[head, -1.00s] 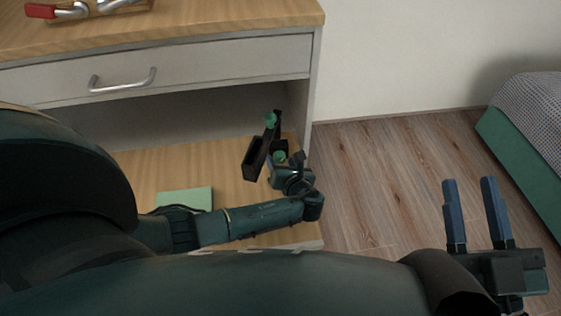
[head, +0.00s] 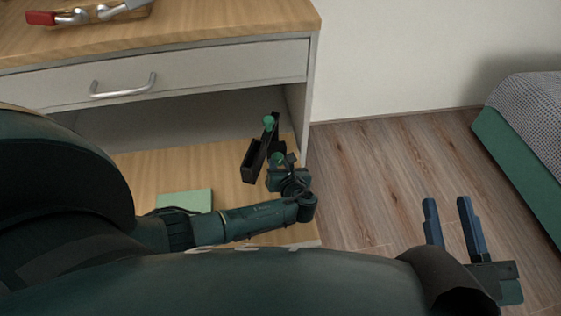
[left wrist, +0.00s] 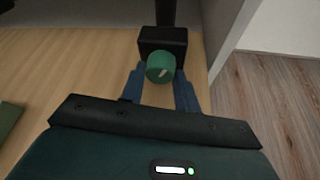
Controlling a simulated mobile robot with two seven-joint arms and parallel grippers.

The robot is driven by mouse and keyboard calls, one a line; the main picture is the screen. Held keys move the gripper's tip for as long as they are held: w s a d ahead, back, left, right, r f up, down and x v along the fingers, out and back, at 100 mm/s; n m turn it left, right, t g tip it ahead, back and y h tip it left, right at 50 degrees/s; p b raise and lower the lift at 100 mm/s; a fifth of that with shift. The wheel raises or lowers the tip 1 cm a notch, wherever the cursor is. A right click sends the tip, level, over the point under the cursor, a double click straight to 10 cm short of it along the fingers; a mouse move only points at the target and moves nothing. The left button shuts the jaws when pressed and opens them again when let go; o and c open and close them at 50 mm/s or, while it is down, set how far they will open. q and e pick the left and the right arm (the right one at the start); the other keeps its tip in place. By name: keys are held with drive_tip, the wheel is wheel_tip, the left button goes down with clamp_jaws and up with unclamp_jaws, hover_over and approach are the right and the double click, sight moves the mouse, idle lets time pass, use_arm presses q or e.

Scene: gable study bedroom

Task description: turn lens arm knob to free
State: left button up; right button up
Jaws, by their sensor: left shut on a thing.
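A black device with an upright arm (head: 250,164) stands on the wooden lower shelf. It has a green knob (head: 268,121) high on the arm and a second green knob (head: 278,158) lower down, at my left gripper (head: 279,164). In the left wrist view this knob (left wrist: 160,68) is round, with a white pointer mark tilted slightly right of upright, on a black block (left wrist: 163,39). The two blue fingers are shut on its sides. Any position labels cannot be made out. My right gripper (head: 445,222) is open and empty over the floor.
The shelf (head: 140,172) lies under a grey drawer (head: 200,68) with a metal handle. A green flat item (head: 185,200) lies on the shelf by my left arm. A cabinet side wall (head: 300,105) stands close right of the device. A bed (head: 525,150) is far right.

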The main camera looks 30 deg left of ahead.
use_arm(q)
drive_tip(key=shift+s+a+r+n+t+h+p, duration=0.1)
drive_tip(key=shift+r+n+t+h+p, duration=0.15)
drive_tip(key=shift+n+h+p, duration=0.45)
drive_tip(key=shift+f+n+t, duration=0.2)
drive_tip(key=shift+n+t, duration=0.15)
drive_tip(key=shift+n, duration=0.35)
use_arm(e)
drive_tip(key=shift+d+r, duration=0.1)
drive_tip(key=shift+d, duration=0.1)
use_arm(q)
drive_tip(key=o, duration=1)
drive_tip(key=shift+c, duration=0.2)
use_arm(e)
drive_tip(key=shift+r, duration=0.1)
